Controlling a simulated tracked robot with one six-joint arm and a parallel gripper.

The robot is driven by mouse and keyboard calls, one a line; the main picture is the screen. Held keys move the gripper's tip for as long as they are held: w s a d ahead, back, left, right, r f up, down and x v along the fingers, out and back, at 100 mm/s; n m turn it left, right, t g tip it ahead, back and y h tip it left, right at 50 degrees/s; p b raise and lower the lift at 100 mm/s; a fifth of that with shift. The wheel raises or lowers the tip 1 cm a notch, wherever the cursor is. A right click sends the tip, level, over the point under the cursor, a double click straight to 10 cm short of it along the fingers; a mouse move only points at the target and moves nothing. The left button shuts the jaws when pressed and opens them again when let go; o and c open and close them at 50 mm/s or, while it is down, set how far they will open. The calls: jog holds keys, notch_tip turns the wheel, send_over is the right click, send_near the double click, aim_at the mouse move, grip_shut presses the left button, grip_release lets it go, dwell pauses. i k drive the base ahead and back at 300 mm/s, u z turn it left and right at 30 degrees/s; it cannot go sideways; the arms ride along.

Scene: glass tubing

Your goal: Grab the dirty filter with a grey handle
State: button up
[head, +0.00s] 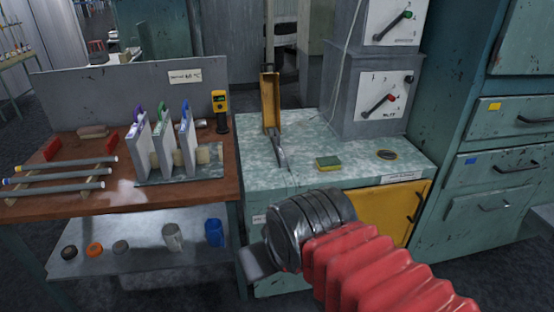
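Three upright, pale, flat panels that look like filters stand in a row on a grey-green base on the left bench. Their handles look purple on the left panel (138,143), green on the middle panel (163,143) and blue on the right panel (188,140). I cannot make out a grey handle on any of them, nor which is dirty. My arm, with red bellows and a dark ribbed cuff, reaches in from the lower right. My gripper (258,263) shows only as a grey part beyond the cuff, in front of the counter and apart from the panels. Its fingers are not clear.
Grey rods (60,188) lie on the wooden bench (110,205). Cups and rings are on the lower shelf (140,262). Switch boxes (370,100) and cabinets (500,160) stand right.

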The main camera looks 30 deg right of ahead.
aim_at(282, 160)
jog(key=i, duration=1.35)
jog(key=u, duration=0.05)
